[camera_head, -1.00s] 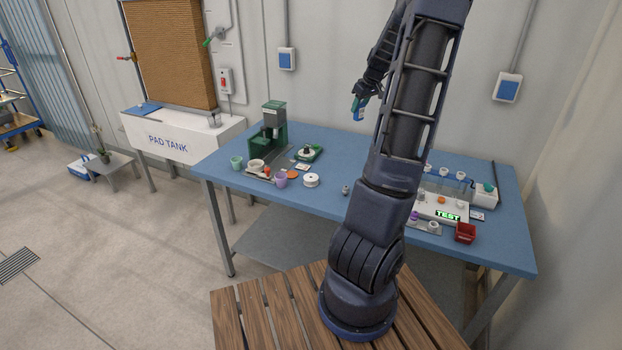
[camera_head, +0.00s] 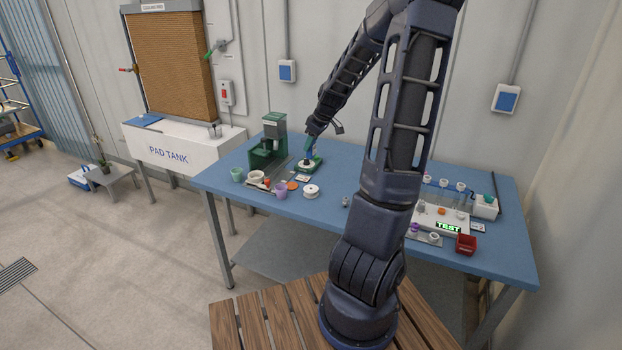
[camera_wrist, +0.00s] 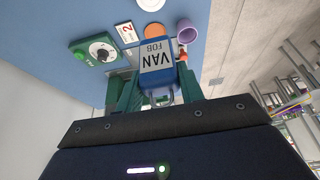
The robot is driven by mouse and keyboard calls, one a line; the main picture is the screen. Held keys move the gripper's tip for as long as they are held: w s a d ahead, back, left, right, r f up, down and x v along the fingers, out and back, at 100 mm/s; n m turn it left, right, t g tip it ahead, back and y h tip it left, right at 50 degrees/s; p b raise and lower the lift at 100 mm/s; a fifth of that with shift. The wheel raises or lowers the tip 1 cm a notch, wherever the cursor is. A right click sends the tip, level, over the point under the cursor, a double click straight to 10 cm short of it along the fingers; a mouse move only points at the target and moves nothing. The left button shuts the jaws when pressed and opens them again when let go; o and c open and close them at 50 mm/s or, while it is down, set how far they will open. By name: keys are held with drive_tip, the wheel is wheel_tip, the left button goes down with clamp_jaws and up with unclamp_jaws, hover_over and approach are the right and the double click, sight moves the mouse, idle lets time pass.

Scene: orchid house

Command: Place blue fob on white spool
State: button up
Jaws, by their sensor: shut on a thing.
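My gripper (camera_head: 309,149) is above the left part of the blue bench, over a green dial unit (camera_head: 316,167). In the wrist view my gripper (camera_wrist: 156,88) is shut on the blue fob (camera_wrist: 157,78), which has a pale label reading "VAN FOB". The white spool (camera_head: 311,191) stands on the bench, in front of the dial unit and apart from my gripper. A white round thing at the top edge of the wrist view (camera_wrist: 150,4) looks like the spool, partly cut off.
An orange disc (camera_head: 292,186), a purple cup (camera_head: 281,195) and a green cup (camera_head: 237,175) stand left of the spool. A green machine (camera_head: 270,145) stands behind them. A red bin (camera_head: 466,244) is at the right.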

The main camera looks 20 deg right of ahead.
wheel_tip(320, 180, down, 15)
drive_tip(key=shift+r, duration=0.2)
idle(0.3)
drive_tip(key=shift+f, duration=0.15)
drive_tip(key=o, duration=1)
drive_tip(key=v, duration=1.2)
drive_tip(key=s+a+r+m+h, duration=0.25)
drive_tip(key=s+a+r, duration=0.25)
drive_tip(key=s+r, duration=0.25)
drive_tip(key=s+a+r+m+h, duration=0.25)
drive_tip(key=s+a+r, duration=0.3)
drive_tip(key=s, duration=0.35)
drive_tip(key=s+r+m, duration=0.1)
drive_tip(key=s+r, duration=0.1)
drive_tip(key=s, duration=0.2)
drive_tip(key=s+r+m+t+y, duration=0.1)
drive_tip(key=s+r, duration=0.1)
drive_tip(key=s, duration=0.3)
drive_tip(key=s+a+r+m, duration=0.1)
drive_tip(key=s+r+m, duration=0.1)
drive_tip(key=s, duration=0.2)
drive_tip(key=shift+s+r+y, duration=0.35)
drive_tip(key=shift+r+y, duration=0.05)
